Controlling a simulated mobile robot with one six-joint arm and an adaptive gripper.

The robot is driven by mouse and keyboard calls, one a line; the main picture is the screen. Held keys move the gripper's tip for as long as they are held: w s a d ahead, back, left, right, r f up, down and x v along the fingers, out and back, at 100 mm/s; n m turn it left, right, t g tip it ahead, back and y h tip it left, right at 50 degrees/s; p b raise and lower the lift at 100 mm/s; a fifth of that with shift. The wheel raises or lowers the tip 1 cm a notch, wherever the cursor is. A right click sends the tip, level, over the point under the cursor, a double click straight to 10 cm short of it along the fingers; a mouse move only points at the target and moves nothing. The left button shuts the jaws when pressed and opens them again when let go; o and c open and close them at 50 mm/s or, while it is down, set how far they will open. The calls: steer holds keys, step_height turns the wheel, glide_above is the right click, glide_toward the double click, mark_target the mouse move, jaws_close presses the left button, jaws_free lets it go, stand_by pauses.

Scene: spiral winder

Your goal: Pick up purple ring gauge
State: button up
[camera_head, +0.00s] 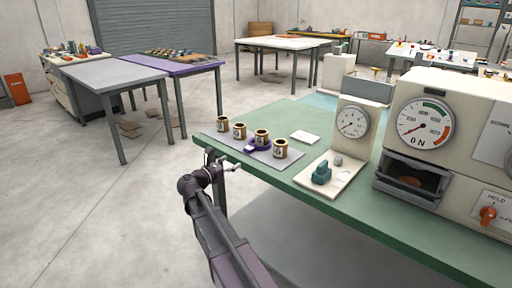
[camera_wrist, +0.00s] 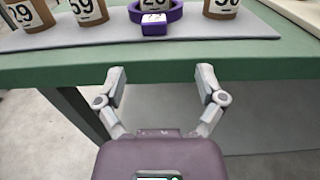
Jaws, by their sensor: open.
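The purple ring gauge (camera_head: 258,146) lies around the base of one of several tan numbered cups on a grey mat (camera_head: 291,159) near the edge of the green table. In the head view my gripper (camera_head: 231,169) is just off the table's near left edge.
Cups (camera_wrist: 88,10) stand on both sides of the ring. On the green table (camera_head: 310,185) are a white card (camera_head: 305,137), a tray with a teal object (camera_head: 321,173), a small dial gauge (camera_head: 353,122) and a large machine (camera_head: 422,124). Open floor lies left.

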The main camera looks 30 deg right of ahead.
mark_target(246, 151)
steer(key=shift+x, duration=2)
steer(key=shift+w+r+x, duration=0.1)
steer(key=shift+w+x, duration=0.05)
steer(key=shift+x, duration=1.15)
steer(key=shift+w+r+x, duration=0.1)
steer(key=shift+w+x, duration=0.05)
steer(key=shift+x, duration=1.15)
steer(key=shift+a, duration=0.1)
jaws_close()
